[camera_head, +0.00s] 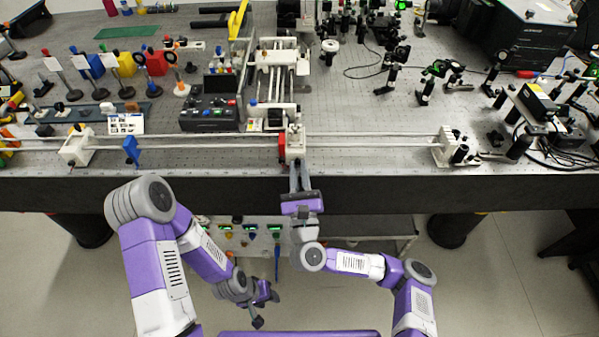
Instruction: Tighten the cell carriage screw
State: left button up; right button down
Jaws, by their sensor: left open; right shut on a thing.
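The cell carriage (295,143) is a small white block with a red part on its left side. It sits on two long horizontal rails near the front edge of the bench. My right gripper (296,166) reaches up to the front of the carriage from below, its fingers shut. The fingertips are at the carriage's front face, and the screw between them is hidden. My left gripper (267,309) is open and empty, low in front of the bench and well away from the carriage.
The rails (370,141) run between a white left end support (76,147) and a white right end support (447,147). A blue clip (130,150) stands on the rails at left. A control box (210,115) stands behind them. Posts and optics crowd both sides of the bench.

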dwell(0.3)
jog(key=c, duration=1.1)
grip_release()
